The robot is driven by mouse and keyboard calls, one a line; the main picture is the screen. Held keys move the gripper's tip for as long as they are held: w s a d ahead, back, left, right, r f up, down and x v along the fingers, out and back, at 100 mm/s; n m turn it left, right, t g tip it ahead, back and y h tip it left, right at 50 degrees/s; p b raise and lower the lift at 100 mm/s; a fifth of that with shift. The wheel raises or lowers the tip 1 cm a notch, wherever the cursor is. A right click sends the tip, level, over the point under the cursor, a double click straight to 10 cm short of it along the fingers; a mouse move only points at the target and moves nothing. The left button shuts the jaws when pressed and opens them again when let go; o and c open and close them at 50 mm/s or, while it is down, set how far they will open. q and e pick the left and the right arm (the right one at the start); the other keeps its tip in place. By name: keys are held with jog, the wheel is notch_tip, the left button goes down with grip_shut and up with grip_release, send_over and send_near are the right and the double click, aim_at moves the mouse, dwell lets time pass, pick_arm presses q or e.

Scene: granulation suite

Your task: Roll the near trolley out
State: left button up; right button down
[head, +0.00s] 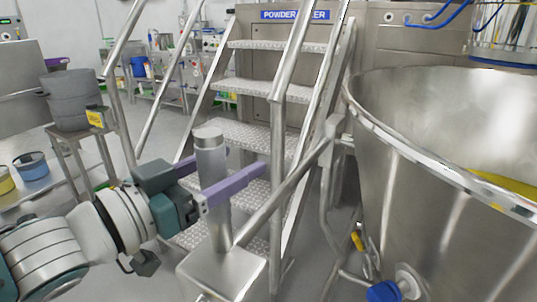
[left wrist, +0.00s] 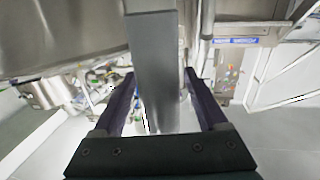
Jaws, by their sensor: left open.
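A large open steel vessel (head: 425,190), which looks like the near trolley's bowl, fills the right of the head view. Its wheels are not clearly visible. A short upright steel post (head: 213,222) with a round cap stands on a box-like steel base (head: 222,272) to its left. A slanting tube (head: 290,188) runs from near the post toward the vessel's frame. My left gripper (head: 245,160) is open, with one purple finger in front of the post and one behind it. In the left wrist view a grey bar (left wrist: 155,75) shows between the fingers; contact cannot be told. My right gripper is not in view.
Steel steps (head: 260,135) with handrails stand behind the post. A small stand (head: 82,142) with grey buckets (head: 70,100) is at left, with a blue tub (head: 32,168) beside it. Blue and yellow fittings sit low on the vessel. Open floor shows between stand and steps.

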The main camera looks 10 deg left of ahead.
pick_arm(q)
jog(key=shift+w+d, duration=0.1)
jog(key=shift+w, duration=0.15)
grip_shut()
dwell(0.5)
dwell(0.9)
